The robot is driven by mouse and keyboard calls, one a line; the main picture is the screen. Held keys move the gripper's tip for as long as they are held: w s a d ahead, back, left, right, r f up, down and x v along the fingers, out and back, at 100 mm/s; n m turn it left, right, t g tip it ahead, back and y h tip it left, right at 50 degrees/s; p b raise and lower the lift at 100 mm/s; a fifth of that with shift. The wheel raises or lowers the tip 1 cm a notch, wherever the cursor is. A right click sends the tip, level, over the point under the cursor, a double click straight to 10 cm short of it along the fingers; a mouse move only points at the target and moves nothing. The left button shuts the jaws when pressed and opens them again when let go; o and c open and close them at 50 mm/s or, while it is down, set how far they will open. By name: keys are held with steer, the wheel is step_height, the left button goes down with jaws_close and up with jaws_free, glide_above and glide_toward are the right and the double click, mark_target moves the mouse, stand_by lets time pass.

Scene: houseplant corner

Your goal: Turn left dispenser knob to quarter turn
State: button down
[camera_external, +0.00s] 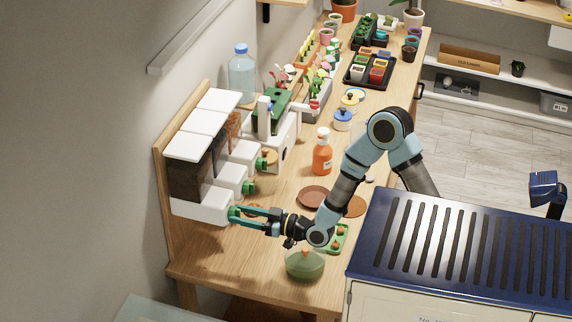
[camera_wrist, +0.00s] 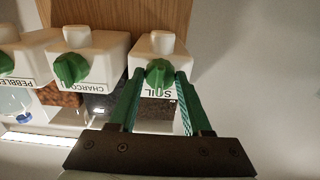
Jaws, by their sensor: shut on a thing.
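A rack of three dispensers with white bodies and green knobs stands on the left of the bench in the outside view. The nearest one, with a white spout box (camera_external: 197,208), is the soil dispenser; its label reads SOIL in the wrist view (camera_wrist: 145,93). Its green knob (camera_wrist: 159,72) sits between the teal fingers of my gripper (camera_wrist: 158,80). My gripper (camera_external: 237,214) is shut on this knob, reaching it from the right in the outside view. The fingers partly hide the knob there, and its exact angle is hard to tell.
The charcoal knob (camera_wrist: 71,68) and pebbles knob (camera_wrist: 6,64) are close beside it. A green glass bowl (camera_external: 305,264), a terracotta saucer (camera_external: 314,196) and an orange bottle (camera_external: 322,153) stand on the bench near my arm. The bench's front left corner is clear.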

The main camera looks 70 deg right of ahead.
steer(key=shift+f+m, duration=0.1)
steer(key=shift+m, duration=0.2)
steer(key=m+b, duration=0.4)
steer(key=m, duration=0.8)
steer(key=shift+m+b, duration=0.3)
steer(key=shift+b, duration=0.05)
steer(key=shift+m, duration=2.3)
steer(key=shift+c, duration=1.7)
jaws_free()
